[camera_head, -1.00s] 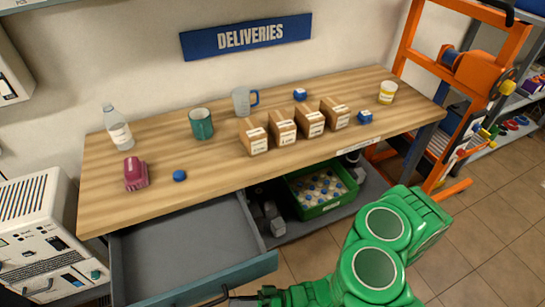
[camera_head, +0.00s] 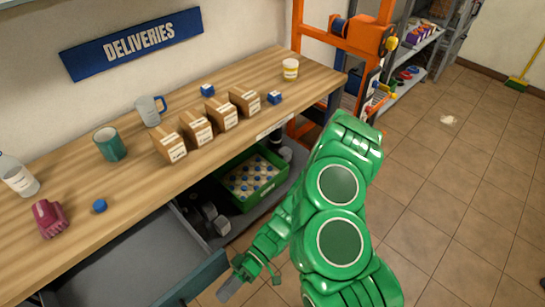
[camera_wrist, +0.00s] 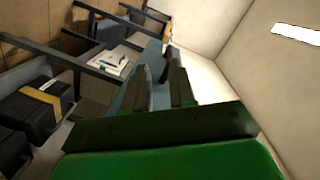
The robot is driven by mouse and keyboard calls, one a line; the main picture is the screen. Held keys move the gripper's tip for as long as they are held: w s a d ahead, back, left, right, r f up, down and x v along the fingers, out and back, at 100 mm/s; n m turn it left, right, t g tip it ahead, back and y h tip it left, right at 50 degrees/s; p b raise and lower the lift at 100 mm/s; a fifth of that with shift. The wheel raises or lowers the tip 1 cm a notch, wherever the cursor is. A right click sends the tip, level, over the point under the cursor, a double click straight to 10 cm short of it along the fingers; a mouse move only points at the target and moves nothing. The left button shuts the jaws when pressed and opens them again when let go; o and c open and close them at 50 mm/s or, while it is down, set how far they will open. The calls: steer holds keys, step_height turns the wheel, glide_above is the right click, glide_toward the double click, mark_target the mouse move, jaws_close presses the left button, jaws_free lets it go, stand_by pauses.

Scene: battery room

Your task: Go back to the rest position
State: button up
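My gripper (camera_head: 232,286) is at the lower middle of the head view, at the end of my green arm, just right of the open drawer's blue-grey front (camera_head: 190,282). In the wrist view my gripper's two dark fingers (camera_wrist: 162,88) stand apart with a gap between them. Nothing shows held between them. A dark bar, perhaps the drawer's handle (camera_wrist: 166,66), shows past the fingertips; whether it touches them I cannot tell. The drawer is pulled out below the wooden workbench (camera_head: 75,222), and its visible floor looks empty.
Several cardboard boxes (camera_head: 198,131), a teal mug (camera_head: 110,145), a measuring jug (camera_head: 150,110), a bottle (camera_head: 18,176) and a maroon object (camera_head: 48,218) stand on the bench. A green crate (camera_head: 240,200) sits below. An orange frame (camera_head: 345,45) stands beyond.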

steer(key=w+d+r+m+t+h, duration=0.1)
steer(key=w+d+r+h, duration=0.15)
steer(key=r, duration=0.45)
steer(key=w+d+r+m+t+h, duration=0.1)
steer(key=d+r, duration=0.2)
steer(key=r, duration=0.3)
steer(key=w+d+r+m+t+h, duration=0.1)
steer(key=w+d+r+h, duration=0.15)
steer(key=r, duration=0.45)
steer(key=s+d+r+m+t+h, duration=0.2)
steer(key=s+d+r+m+t, duration=0.2)
steer(key=d, duration=0.5)
steer(key=s+d+r+m+t+h, duration=0.3)
steer(key=s+d+r+m, duration=0.1)
steer(key=d+r+m, duration=0.5)
steer(key=shift+s+d+r+t, duration=0.15)
steer(key=shift+d+r+t, duration=0.25)
steer(key=shift+d+r, duration=0.5)
